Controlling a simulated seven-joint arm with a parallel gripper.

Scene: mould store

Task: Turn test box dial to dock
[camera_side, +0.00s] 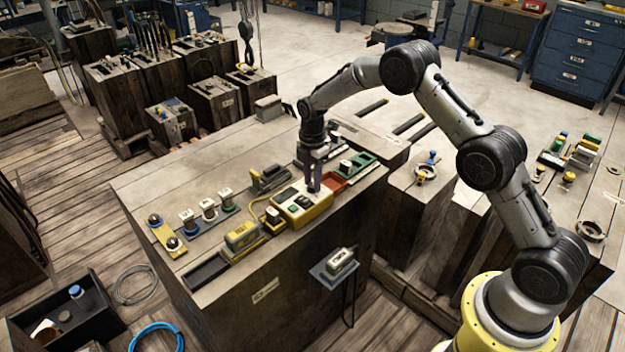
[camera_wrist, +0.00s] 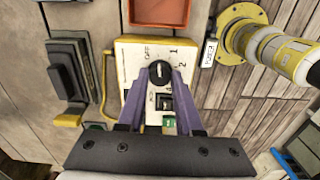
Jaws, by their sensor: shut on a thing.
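The test box (camera_side: 301,209) is a yellow box with a pale top panel, standing on the wooden block top in the side view. In the wrist view its pale face (camera_wrist: 133,62) carries printed marks, with OFF at left and 1 and 2 at right. The round black dial (camera_wrist: 160,71) has a light mark on it. My gripper (camera_side: 314,189) points down over the box. In the wrist view its purple fingers (camera_wrist: 160,76) are shut on the dial from both sides. A black switch (camera_wrist: 164,102) shows between the fingers below the dial. The dial's exact setting is hard to read.
A red tray (camera_side: 334,182) and a green tray (camera_side: 363,160) lie beside the box. A dark clamp-like block (camera_side: 269,180) stands behind it, and a yellow device (camera_side: 241,237) in front to the left.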

